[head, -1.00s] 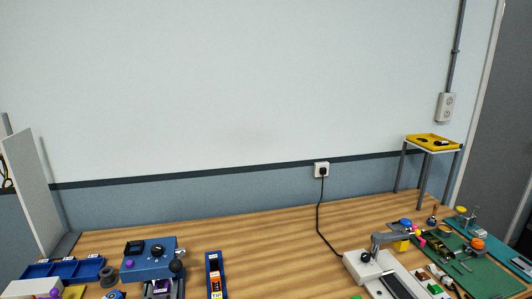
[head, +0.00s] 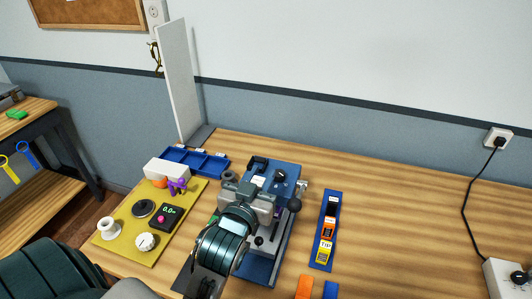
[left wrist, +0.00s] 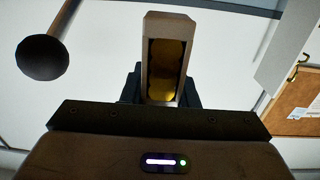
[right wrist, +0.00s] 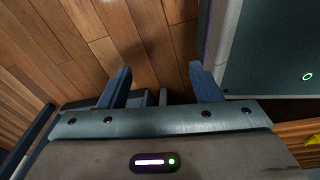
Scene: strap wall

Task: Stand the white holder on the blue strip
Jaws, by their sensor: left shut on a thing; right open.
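My left gripper (head: 250,197) is in front of the blue bench machine, left of the blue strip (head: 320,267) and apart from it. In the left wrist view it is shut on a pale, box-shaped holder (left wrist: 149,60) with a yellowish inside, which I take as the white holder. In the head view the gripper mostly hides it; a small white patch (head: 258,181) beyond the jaws may be its top. The blue strip lies flat on the bench and carries a yellow TIP box (head: 324,252) and an orange box (head: 328,228). My right gripper (right wrist: 160,85) is open and empty.
The blue machine (head: 286,181) with its lever knob stands close by my left gripper. A yellow mat (head: 130,250) with several small things and a blue tray (head: 215,166) are to its left. Orange and blue things (head: 304,288) sit below the strip.

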